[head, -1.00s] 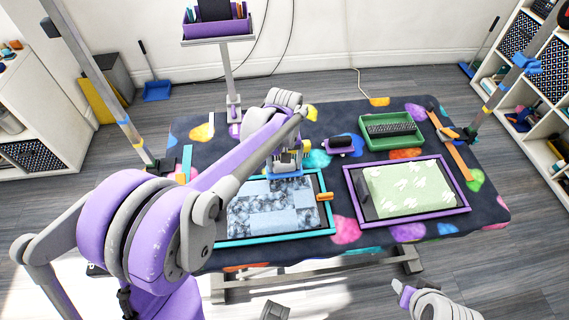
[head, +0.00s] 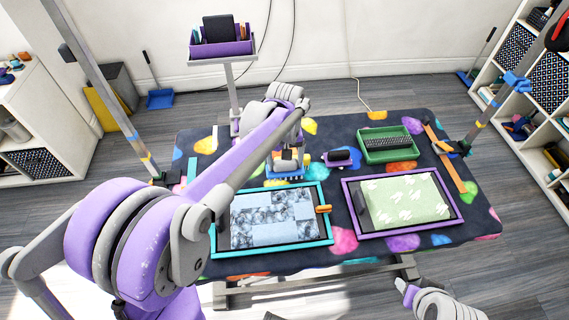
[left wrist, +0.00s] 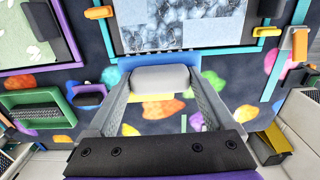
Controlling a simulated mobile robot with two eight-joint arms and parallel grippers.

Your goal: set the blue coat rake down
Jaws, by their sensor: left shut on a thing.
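My left gripper (head: 287,163) is shut on the grey handle of the blue coat rake (head: 286,176). In the left wrist view the grey handle (left wrist: 160,79) lies between the two fingers, with the rake's blue bar (left wrist: 122,63) beyond it. The rake is held level beside the far edge of the teal-framed tray (head: 325,207), over the patterned table (head: 345,262). I cannot tell whether its tines touch the table.
A purple-framed tray (head: 465,210) lies at the right. An orange clip (head: 323,209) sits on the teal frame. Bare cloth shows around the rake.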

